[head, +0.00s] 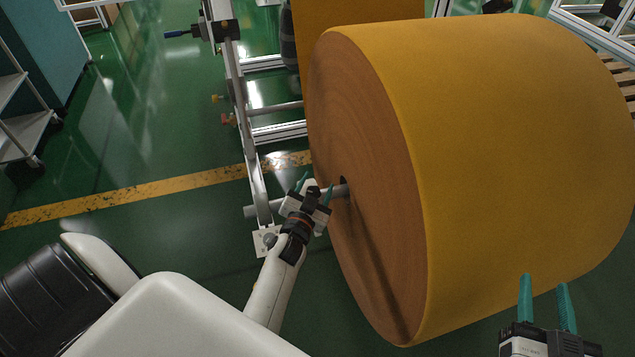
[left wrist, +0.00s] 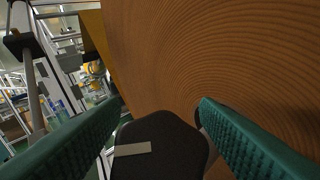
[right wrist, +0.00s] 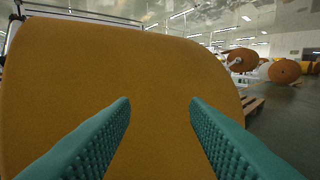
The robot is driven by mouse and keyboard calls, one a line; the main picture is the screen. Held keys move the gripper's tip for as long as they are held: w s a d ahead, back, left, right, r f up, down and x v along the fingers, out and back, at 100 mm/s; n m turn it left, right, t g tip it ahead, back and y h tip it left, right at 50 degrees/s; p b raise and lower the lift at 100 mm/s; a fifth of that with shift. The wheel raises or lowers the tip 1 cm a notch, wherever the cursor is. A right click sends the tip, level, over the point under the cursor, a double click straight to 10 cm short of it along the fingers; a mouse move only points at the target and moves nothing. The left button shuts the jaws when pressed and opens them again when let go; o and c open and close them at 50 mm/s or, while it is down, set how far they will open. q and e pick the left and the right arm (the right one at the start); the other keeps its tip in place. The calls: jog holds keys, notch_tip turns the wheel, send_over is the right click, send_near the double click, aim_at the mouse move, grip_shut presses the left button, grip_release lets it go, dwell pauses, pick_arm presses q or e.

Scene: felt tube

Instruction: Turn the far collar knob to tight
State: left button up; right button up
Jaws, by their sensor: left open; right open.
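A black rounded knob (left wrist: 160,148) with a pale bar mark sits between the fingers of my left gripper in the left wrist view. The fingers stand open on either side of it, and I cannot tell whether they touch it. In the head view my left gripper (head: 314,189) is over the metal shaft (head: 265,209), close to the end face of the large felt roll (head: 355,180); the knob is hidden there. My right gripper (head: 544,281) is open and empty in front of the roll's curved side, which also fills much of the right wrist view (right wrist: 160,70).
A metal frame (head: 243,120) with small knobs stands left of the roll. A blue-handled part (head: 180,33) is at its far end. A shelf trolley (head: 22,135) stands at the far left. The green floor (head: 130,140) between is clear.

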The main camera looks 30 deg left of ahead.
pick_arm(q)
jog(key=c, duration=1)
jog(key=shift+r, duration=0.1)
